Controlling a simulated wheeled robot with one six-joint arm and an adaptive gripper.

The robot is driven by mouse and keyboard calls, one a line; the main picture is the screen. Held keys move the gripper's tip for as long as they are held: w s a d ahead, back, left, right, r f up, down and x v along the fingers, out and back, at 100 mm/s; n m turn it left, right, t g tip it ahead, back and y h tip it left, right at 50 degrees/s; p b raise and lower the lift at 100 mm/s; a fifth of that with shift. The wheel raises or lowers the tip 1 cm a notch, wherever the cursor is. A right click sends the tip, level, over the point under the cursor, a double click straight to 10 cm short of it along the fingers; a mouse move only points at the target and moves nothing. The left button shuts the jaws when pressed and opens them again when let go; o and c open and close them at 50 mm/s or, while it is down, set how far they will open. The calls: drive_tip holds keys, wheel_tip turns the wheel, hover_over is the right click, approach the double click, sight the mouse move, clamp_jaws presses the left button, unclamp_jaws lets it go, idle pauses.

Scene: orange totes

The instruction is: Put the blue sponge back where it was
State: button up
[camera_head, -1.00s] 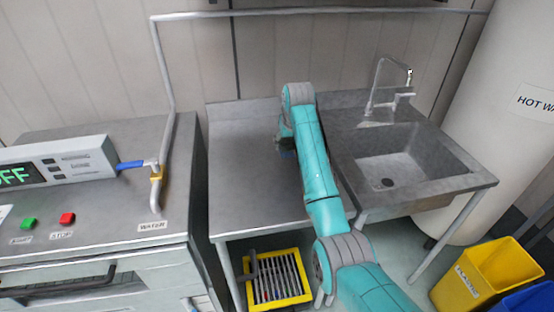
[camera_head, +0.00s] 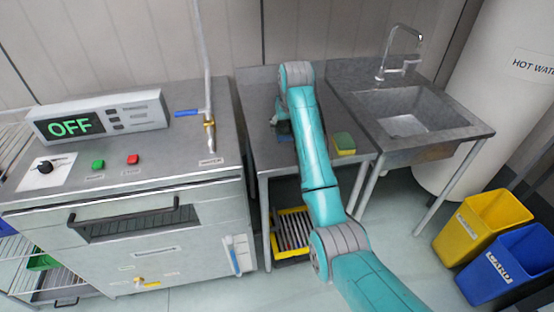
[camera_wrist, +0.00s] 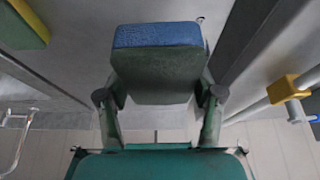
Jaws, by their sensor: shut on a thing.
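My gripper (camera_wrist: 160,100) is shut on the blue sponge (camera_wrist: 158,35), which has a blue layer and a dark green layer. In the wrist view the sponge sits between the two fingers. In the head view only a small blue part of the sponge (camera_head: 284,127) shows, low beside my arm above the left part of the steel table (camera_head: 262,150). My arm hides most of the gripper there. I cannot tell whether the sponge touches the tabletop.
A yellow and green sponge (camera_head: 344,143) lies on the table, right of my arm; it also shows in the wrist view (camera_wrist: 25,20). The sink (camera_head: 410,118) is to the right, the oven-like machine (camera_head: 135,190) to the left. A yellow bin (camera_head: 480,228) and blue bin (camera_head: 510,265) stand at the right.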

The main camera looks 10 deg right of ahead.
hover_over(284, 152)
drive_tip(key=s, duration=0.1)
drive_tip(key=f, duration=0.4)
drive_tip(key=shift+s+a+f, duration=0.1)
drive_tip(key=shift+a+f, duration=0.1)
drive_tip(key=shift+f, duration=2.6)
drive_tip(key=shift+f, duration=0.1)
drive_tip(key=o, duration=1)
drive_tip(key=shift+d, duration=0.1)
drive_tip(key=v, duration=1.2)
